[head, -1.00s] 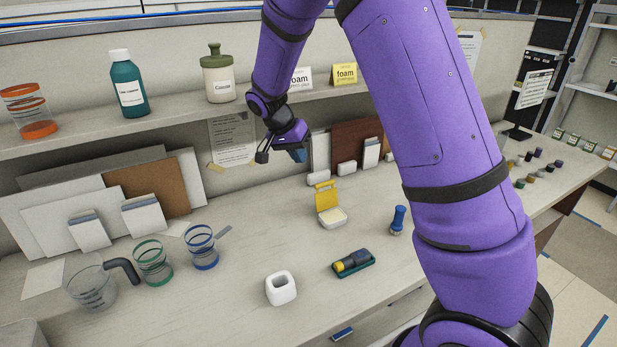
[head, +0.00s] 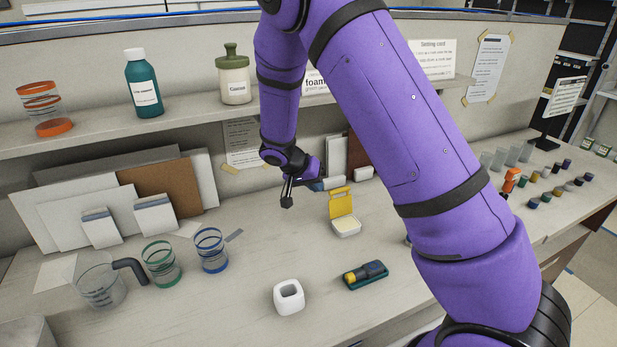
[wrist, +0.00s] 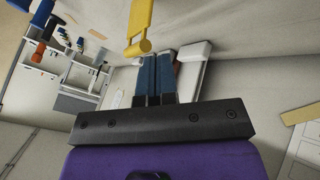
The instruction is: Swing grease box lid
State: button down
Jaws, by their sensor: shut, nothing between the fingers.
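The grease box is a small cream tray (head: 347,228) on the counter in the head view, with a yellow lid (head: 341,203) raised open at its back edge. My gripper (head: 338,183) has its blue fingers shut and empty, pointing right just behind the top of the lid. In the wrist view, the shut fingers (wrist: 155,60) show with the yellow lid (wrist: 141,20) just beyond and left of their tips. I cannot tell whether they touch. My forearm blocks part of the counter right of the box.
Banded cups (head: 211,250) and a measuring jug (head: 101,287) are at left. Boards (head: 155,195) lean at the back under a shelf (head: 120,128). The counter around the box is mostly clear.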

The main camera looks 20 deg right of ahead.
aim_at(340, 202)
jog(key=shift+x, duration=1.3)
jog(key=shift+s+d+r, duration=0.15)
jog(key=shift+s+d, duration=0.2)
jog(key=shift+s, duration=0.35)
